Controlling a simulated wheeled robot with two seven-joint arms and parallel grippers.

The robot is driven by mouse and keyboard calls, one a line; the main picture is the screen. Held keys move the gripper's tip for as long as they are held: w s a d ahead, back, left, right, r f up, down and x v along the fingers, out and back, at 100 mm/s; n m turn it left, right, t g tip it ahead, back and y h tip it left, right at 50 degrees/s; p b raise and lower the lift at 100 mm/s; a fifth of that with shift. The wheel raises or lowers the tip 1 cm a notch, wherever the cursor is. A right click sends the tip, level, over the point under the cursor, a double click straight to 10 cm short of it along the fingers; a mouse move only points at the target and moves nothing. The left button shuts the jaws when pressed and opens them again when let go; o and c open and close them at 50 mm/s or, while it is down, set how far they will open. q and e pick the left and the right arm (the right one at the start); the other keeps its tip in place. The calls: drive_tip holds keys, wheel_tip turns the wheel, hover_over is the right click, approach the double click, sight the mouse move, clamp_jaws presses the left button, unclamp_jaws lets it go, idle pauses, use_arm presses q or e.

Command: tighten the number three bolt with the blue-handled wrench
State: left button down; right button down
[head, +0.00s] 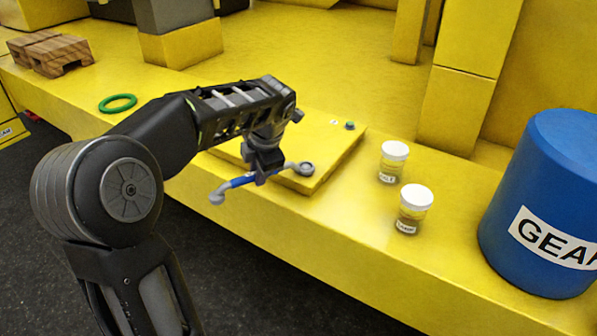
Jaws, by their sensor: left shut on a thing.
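My left gripper (262,172) is shut on the blue handle of a grey-ended wrench (243,181). The wrench lies across the front edge of a raised yellow plate (325,160). Its open-looking end points left and hangs out past the plate. Its ring end is at the plate's front right corner; I cannot tell whether it is around a bolt or only above one. A small green-topped bolt (350,125) stands at the plate's back right corner, beside a small white label. Bolt numbers are unreadable, and my arm hides the plate's left part. My right gripper is out of view.
Two white-lidded jars (394,162) (415,209) stand right of the plate. A large blue drum (545,200) is at far right. A green ring (118,103) and wooden pallets (48,53) lie at left on the yellow deck. Yellow posts rise behind.

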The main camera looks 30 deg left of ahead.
use_arm(q)
drive_tip(key=shift+w+a, duration=0.1)
drive_tip(key=shift+a, duration=0.05)
idle(0.3)
drive_tip(key=shift+w+a+m, duration=0.15)
drive_tip(key=shift+a+m, duration=0.15)
drive_tip(key=shift+m, duration=0.2)
drive_tip(key=shift+w+a+m+t+b, duration=0.2)
drive_tip(key=shift+a+m+t+b, duration=0.1)
drive_tip(key=shift+a+b, duration=0.05)
idle(0.4)
drive_tip(key=shift+w+a+m+h, duration=0.25)
drive_tip(key=shift+a+m+h, duration=0.05)
drive_tip(key=shift+m, duration=0.1)
drive_tip(key=shift+w+a+m, duration=0.25)
drive_tip(key=shift+a+m, duration=0.05)
drive_tip(key=shift+a, duration=0.05)
